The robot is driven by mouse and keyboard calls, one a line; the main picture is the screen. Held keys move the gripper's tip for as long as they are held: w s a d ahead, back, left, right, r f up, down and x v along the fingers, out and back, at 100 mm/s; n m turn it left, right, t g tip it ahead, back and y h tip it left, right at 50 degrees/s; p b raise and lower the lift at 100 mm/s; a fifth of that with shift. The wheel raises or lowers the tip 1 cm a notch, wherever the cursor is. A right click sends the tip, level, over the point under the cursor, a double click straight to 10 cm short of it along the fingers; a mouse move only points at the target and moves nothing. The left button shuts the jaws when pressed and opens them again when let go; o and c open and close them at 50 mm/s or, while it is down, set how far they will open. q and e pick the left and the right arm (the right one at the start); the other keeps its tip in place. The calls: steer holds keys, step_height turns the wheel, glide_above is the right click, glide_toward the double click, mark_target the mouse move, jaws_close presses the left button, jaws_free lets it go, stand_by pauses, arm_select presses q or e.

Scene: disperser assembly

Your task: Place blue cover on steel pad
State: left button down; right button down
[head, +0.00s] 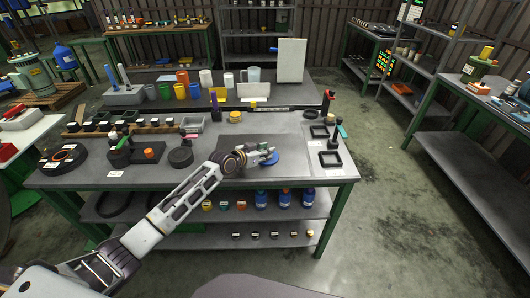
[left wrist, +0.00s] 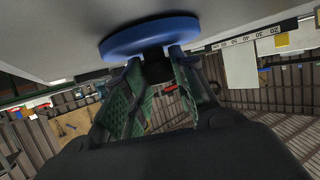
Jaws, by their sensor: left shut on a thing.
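My left gripper (head: 268,155) is shut on the blue cover (head: 264,163), a round disc, over the middle of the workbench. In the left wrist view the blue cover (left wrist: 150,36) shows large at the top, with the fingertips (left wrist: 158,62) closed on a small dark part at its middle. A darker grey flat rectangle, which looks like the steel pad (head: 291,173), lies on the bench beneath and around the cover. I cannot tell whether the cover touches it or hangs just above. My right gripper is not in view.
Black square frames (head: 330,159) stand on a light sheet at the bench's right end. A black ring (head: 181,157) and dark fixtures (head: 120,154) sit left. A yellow round part (head: 235,116) lies behind. Blue bottles (head: 261,198) stand on the shelf below.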

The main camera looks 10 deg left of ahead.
arm_select(q)
steer(key=shift+r, duration=0.1)
stand_by(0.3)
steer(key=c, duration=1.1)
jaws_free()
steer(key=shift+c, duration=0.2)
steer(key=shift+v, duration=6)
